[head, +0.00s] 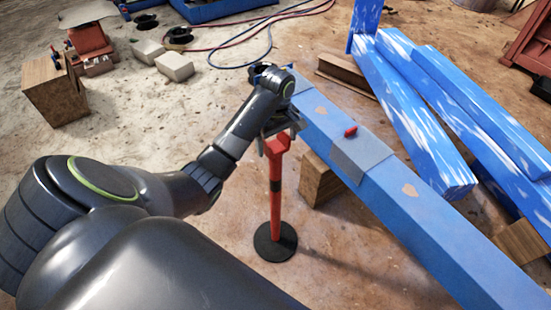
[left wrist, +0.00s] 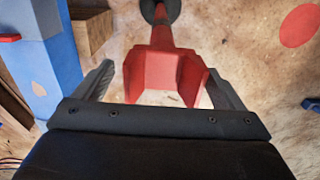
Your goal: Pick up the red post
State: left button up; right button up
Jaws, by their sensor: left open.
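The red post (head: 275,190) stands upright on a round black base (head: 275,242) on the floor, with a dark band partway up its shaft. My left gripper (head: 281,128) is at its top. In the left wrist view, the post's wide, faceted red head (left wrist: 165,72) lies between the two fingers of the open left gripper (left wrist: 163,82). A gap shows beside the left finger; the right finger is close to the head, and I cannot tell whether it touches. My right gripper is not in view.
A long blue beam (head: 420,215) on wooden blocks (head: 318,180) lies just right of the post, with a small red item (head: 351,132) on it. More blue beams (head: 420,130) lie farther right. Hoses (head: 262,28) cross the floor behind. Open floor lies left of the post.

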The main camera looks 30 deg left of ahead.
aim_at(276, 145)
pick_arm(q)
jog(key=f, duration=0.4)
jog(key=shift+s+a, duration=0.1)
jog(key=shift+a, duration=0.1)
grip_shut()
jog(key=shift+r, duration=0.2)
dwell(0.3)
